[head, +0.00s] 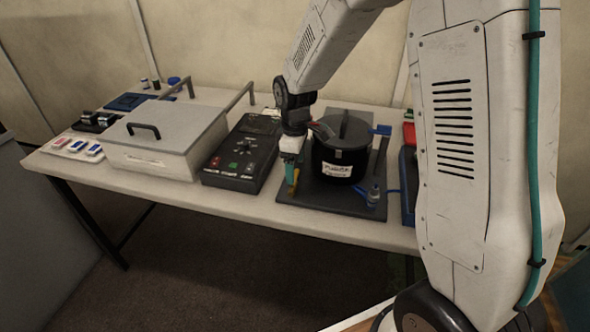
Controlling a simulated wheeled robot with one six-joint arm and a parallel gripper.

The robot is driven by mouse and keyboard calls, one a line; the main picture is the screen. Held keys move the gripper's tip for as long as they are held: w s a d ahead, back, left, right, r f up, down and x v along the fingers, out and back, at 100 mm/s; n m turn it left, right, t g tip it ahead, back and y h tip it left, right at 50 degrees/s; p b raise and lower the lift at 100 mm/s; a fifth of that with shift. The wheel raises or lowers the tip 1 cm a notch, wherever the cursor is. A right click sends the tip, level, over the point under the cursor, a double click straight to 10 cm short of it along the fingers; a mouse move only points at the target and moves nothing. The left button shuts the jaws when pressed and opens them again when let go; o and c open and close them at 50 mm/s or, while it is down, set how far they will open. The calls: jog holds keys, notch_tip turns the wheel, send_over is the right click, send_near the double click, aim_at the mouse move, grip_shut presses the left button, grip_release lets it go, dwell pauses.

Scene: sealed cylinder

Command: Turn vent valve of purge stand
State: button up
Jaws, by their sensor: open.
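The purge stand is a black cylinder (341,161) with a white label, upright on a dark base plate (325,200) on the table. A blue handle (381,130) shows at its right rear. A small pale fitting with a blue line (374,194) stands at the plate's front right. I cannot tell which part is the vent valve. A reddish part (323,130) shows at the cylinder's upper left, partly behind my wrist. My gripper (293,183), with teal and yellow parts, points down over the plate's left side, beside the cylinder. It is open; contact is not clear.
A black control panel (240,155) lies left of the plate. A large grey lidded box (165,138) stands further left, with a tray of small coloured items (78,147) beyond. Blue and red equipment (408,165) at right is partly hidden by my arm. The table's front strip (240,202) is clear.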

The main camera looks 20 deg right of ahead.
jog(key=shift+f, duration=1.25)
jog(key=c, duration=1)
